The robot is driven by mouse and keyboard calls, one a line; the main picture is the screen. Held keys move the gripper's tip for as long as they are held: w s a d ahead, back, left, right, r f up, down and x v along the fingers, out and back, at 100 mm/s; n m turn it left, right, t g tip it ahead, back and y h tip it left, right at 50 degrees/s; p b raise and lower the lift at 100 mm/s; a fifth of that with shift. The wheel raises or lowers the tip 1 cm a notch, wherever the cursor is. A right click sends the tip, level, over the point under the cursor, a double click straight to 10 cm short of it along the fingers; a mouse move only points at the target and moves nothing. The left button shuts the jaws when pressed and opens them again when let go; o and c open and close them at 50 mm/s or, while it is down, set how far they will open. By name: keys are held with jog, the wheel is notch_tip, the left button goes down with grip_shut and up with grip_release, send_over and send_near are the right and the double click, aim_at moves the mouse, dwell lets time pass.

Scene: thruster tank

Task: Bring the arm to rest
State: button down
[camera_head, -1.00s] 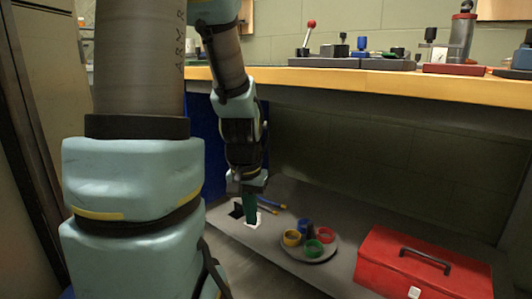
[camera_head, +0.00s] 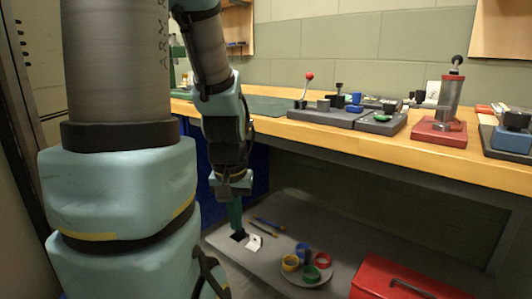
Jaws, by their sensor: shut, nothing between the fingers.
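My arm hangs down on the left of the head view, bent at the elbow. My gripper (camera_head: 236,218) points down over the left end of the low grey shelf (camera_head: 338,229). Its narrow dark green end shows below the wrist; it is shut and empty. The two fingertips are too small to tell apart. A black square (camera_head: 238,236) and a small white piece (camera_head: 255,243) lie on the shelf just below and beside it. I cannot tell whether the tip touches the shelf.
A wooden bench (camera_head: 440,136) with devices overhangs the shelf. On it are a red-knobbed lever (camera_head: 304,90) and a red-based cylinder (camera_head: 449,104). The shelf holds yellow-blue rods (camera_head: 267,227), a round tray (camera_head: 318,279) of coloured rings and a red toolbox (camera_head: 405,284). Shelf space right of the rods is clear.

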notch_tip(320, 180, up, 26)
jog(key=p, duration=2.3)
jog(key=shift+r+p, duration=0.15)
jog(key=shift+p, duration=0.25)
